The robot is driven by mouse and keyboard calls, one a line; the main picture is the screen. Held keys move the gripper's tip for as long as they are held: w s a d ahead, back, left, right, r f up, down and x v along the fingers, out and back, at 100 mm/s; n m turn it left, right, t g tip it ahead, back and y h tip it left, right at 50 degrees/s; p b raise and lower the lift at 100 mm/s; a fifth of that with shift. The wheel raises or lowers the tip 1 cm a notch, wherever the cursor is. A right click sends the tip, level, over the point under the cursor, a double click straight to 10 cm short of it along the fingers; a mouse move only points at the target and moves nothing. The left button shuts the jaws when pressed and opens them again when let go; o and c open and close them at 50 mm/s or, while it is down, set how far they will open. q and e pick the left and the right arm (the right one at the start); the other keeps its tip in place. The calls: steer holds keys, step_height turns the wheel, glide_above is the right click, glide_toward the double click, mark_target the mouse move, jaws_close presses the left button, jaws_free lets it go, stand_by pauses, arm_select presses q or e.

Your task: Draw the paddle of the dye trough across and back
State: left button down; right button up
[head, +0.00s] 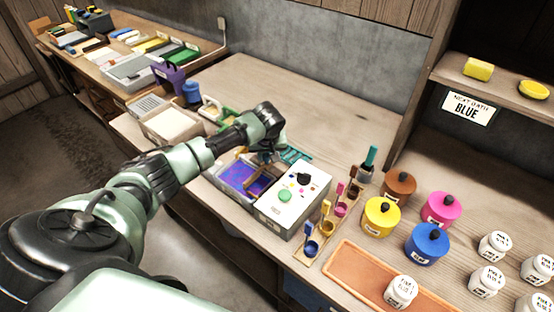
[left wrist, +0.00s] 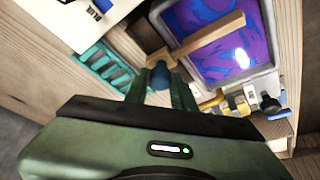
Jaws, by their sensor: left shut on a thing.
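The dye trough (head: 224,186) is a light tray of swirled purple and blue dye, just left of a white box in the head view. It also shows at the upper right of the left wrist view (left wrist: 272,68). The wooden paddle (left wrist: 210,39) lies slantwise across the trough in the wrist view. Its near end is by my left gripper (left wrist: 160,82), whose fingers are closed around a dark blue knob at that end. In the head view my left gripper (head: 268,157) is over the trough's back edge and partly hides the paddle. My right gripper is out of view.
The white box (head: 293,210) with coloured spots stands against the trough's right side. A teal rack (head: 294,154) lies behind it. Small dye pots, lidded jars (head: 383,216) and an orange tray (head: 362,278) fill the right. The bench behind is clear.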

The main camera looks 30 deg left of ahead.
arm_select(q)
steer(key=a, duration=0.4)
steer(key=shift+w+a, duration=0.1)
steer(key=shift+w, duration=0.1)
steer(key=shift+a+r, duration=0.1)
steer(key=shift+a, duration=0.3)
steer(key=c, duration=1.6)
jaws_free()
steer(key=o, duration=0.4)
steer(key=shift+a, duration=0.1)
